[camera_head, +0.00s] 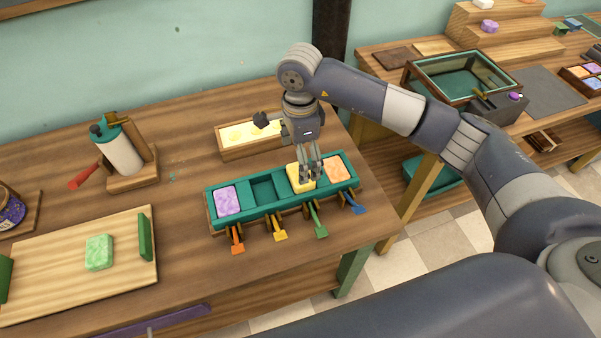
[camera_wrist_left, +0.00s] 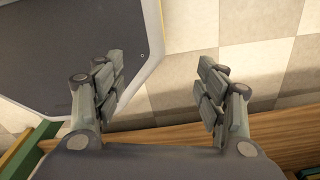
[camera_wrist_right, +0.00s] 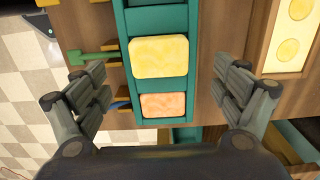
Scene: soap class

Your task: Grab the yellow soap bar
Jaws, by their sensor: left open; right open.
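The yellow soap bar (camera_head: 299,179) sits in a slot of the green tray (camera_head: 263,206) on the table, between an empty slot and an orange soap bar (camera_head: 336,168). My right gripper (camera_head: 311,176) points down right at the yellow bar and partly covers it. In the right wrist view the yellow bar (camera_wrist_right: 158,57) lies between and ahead of the spread, empty fingers (camera_wrist_right: 164,95), with space on both sides. A purple soap bar (camera_head: 227,201) is in the tray's left slot. My left gripper (camera_wrist_left: 160,95) is open and empty over the floor and table edge.
Coloured levers, such as the green one (camera_head: 318,222), stick out along the tray's front. A wooden box with yellow rounds (camera_head: 240,134) stands behind the tray. A green soap bar (camera_head: 99,253) lies on a board at left, near a dispenser (camera_head: 118,150).

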